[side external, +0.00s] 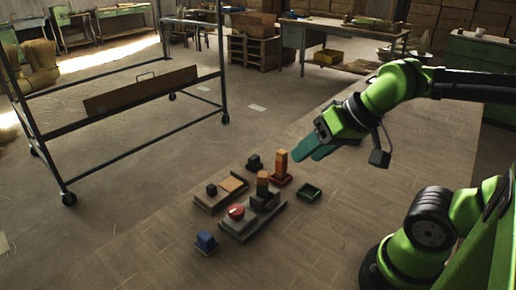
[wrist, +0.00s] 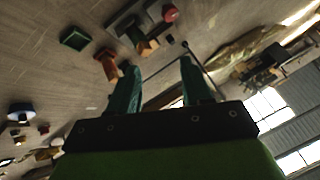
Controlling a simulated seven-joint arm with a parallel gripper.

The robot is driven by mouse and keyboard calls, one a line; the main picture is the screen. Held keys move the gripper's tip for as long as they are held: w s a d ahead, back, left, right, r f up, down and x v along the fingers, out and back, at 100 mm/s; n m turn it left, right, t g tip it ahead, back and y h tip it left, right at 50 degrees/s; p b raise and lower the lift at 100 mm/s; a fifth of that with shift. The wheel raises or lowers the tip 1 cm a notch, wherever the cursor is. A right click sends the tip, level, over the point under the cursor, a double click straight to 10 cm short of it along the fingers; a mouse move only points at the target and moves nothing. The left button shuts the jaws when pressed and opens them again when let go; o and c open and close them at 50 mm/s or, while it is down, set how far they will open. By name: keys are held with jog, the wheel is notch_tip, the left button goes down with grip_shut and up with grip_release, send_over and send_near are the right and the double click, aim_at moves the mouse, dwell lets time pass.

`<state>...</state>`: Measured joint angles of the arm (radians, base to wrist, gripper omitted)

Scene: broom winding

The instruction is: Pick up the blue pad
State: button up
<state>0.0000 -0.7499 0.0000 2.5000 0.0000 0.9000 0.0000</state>
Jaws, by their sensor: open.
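A small blue block-like thing (side external: 206,239), which looks like the blue pad, sits on a dark base on the floor at the front left of the group of parts in the side view. My gripper (side external: 308,149) has two teal fingers and is held in the air, up and to the right of the blue thing and well apart from it. In the wrist view my gripper (wrist: 160,70) shows its two fingers spread, with nothing between them.
A grey tray (side external: 268,221) holds a red rounded part (side external: 236,211) and stacked blocks. Another tray (side external: 207,208) holds a tan plate. A tall orange block (side external: 281,162) stands on a red base. A green tray (side external: 309,192) lies beside it. A metal frame (side external: 223,70) stands at left.

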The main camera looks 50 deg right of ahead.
jog(key=o, duration=0.4)
jog(key=shift+o, duration=0.2)
jog(key=n+g+h, duration=0.2)
jog(key=n+g, duration=0.2)
jog(key=g, duration=0.3)
send_near(205, 235)
notch_tip(205, 235, down, 6)
jog(key=shift+s, duration=0.1)
jog(key=shift+f, duration=2.6)
